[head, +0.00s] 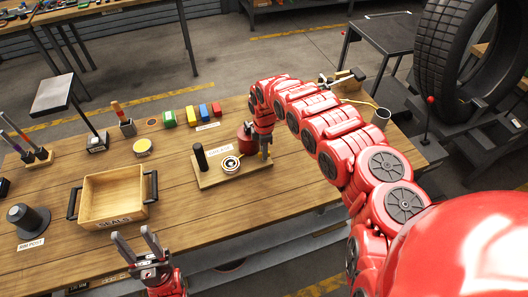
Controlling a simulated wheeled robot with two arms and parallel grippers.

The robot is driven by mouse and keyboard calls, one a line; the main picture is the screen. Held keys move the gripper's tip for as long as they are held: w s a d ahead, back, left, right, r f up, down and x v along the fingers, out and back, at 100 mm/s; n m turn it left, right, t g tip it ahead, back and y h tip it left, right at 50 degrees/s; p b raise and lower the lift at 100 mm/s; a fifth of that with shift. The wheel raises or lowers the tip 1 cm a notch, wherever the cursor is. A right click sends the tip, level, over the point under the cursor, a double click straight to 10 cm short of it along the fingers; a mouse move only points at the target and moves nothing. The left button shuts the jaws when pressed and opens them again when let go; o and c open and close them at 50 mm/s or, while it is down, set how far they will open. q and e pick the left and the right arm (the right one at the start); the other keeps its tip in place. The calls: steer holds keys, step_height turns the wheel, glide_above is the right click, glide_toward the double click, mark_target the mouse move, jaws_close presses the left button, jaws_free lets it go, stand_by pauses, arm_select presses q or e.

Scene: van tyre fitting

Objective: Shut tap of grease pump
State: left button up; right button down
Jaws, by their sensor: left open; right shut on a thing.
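My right gripper (265,150) points down at the board's right end, beside the red cylinder. It is shut on a part of the pump there, seemingly the tap; its fingers hide most of that part, so the tap's position cannot be told. My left gripper (134,237) is open and empty at the bench's front edge, in front of the seals crate.
A wooden crate (138,207) labelled SEALS with black handles stands left of the pump. A tyre (455,60) stands at the back right.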

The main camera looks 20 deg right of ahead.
steer(key=shift+n, duration=1.2)
steer(key=c, duration=0.8)
jaws_free()
steer(key=shift+c, duration=0.2)
steer(key=shift+r+b, duration=0.1)
steer(key=shift+b, duration=0.2)
step_height(320, 180, up, 17)
steer(key=b, duration=0.4)
steer(key=shift+r, duration=0.1)
